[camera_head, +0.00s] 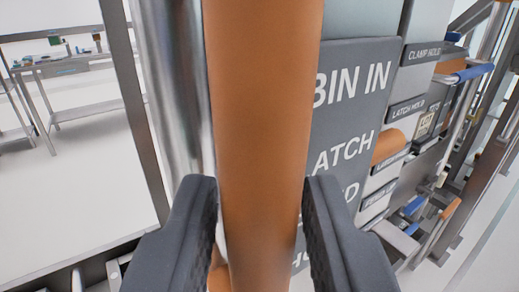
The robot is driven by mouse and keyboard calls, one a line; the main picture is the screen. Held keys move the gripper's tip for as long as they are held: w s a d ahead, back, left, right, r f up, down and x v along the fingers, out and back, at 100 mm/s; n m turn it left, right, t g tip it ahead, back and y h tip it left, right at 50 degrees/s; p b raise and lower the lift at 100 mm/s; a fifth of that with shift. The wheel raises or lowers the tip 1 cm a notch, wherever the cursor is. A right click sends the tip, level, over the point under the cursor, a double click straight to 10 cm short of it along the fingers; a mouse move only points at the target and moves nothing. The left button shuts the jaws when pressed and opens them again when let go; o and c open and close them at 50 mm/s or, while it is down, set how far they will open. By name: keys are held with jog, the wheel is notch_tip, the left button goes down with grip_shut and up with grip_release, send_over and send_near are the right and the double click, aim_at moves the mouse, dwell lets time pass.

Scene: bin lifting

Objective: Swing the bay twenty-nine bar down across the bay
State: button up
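An orange-brown bar (262,95) stands nearly upright in the middle of the view, running from the top edge down between my fingers. It looks wider at the top and narrower lower down. My gripper (260,190) has one dark grey finger on each side of it. Both fingertips meet the bar's sides, so the gripper looks shut on it. Small gaps show beside the bar lower between the fingers. The bar's ends are out of view or hidden, and no bay number is readable.
A shiny metal post (178,85) stands just left of the bar. A grey sign panel (352,110) with white lettering is close behind on the right. Smaller labels, orange and blue-ended parts crowd the far right. A metal table (75,68) stands on open pale floor at left.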

jog(key=shift+w, duration=0.7)
